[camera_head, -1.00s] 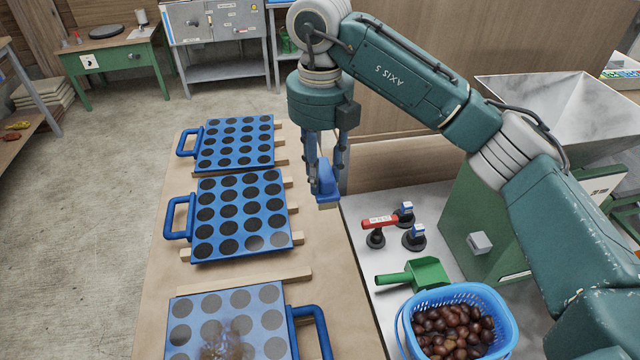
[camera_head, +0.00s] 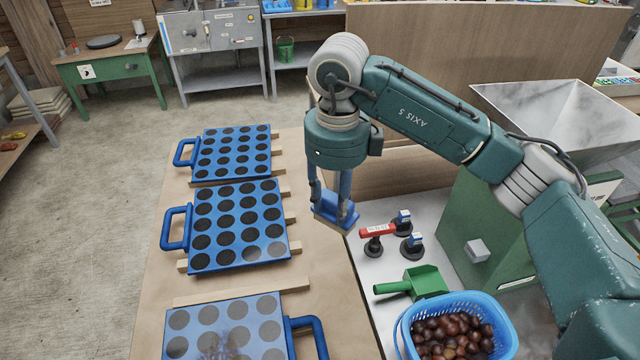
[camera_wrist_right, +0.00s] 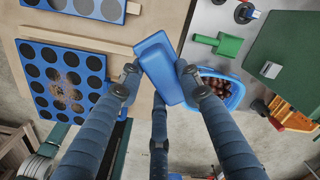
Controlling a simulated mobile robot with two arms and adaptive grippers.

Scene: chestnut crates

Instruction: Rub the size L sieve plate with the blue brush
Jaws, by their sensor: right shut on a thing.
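My right gripper (camera_head: 332,192) is shut on the blue brush (camera_head: 336,213), held above the board's right side, apart from the plates. In the right wrist view, the brush (camera_wrist_right: 160,70) sits between the fingertips (camera_wrist_right: 154,82). Three blue sieve plates with handles lie in a row: a far plate (camera_head: 203,136), a middle plate (camera_head: 194,252) and a near plate (camera_head: 235,311). No size label is readable. My left gripper is not in view.
Wooden strips (camera_head: 240,291) lie under or beside the plates. Right of the board are a red-handled tool (camera_head: 377,231), dark knobs, a green scoop (camera_head: 424,282), a blue basket (camera_head: 497,305) of chestnuts and a green machine (camera_head: 470,215) with a metal hopper (camera_head: 560,108).

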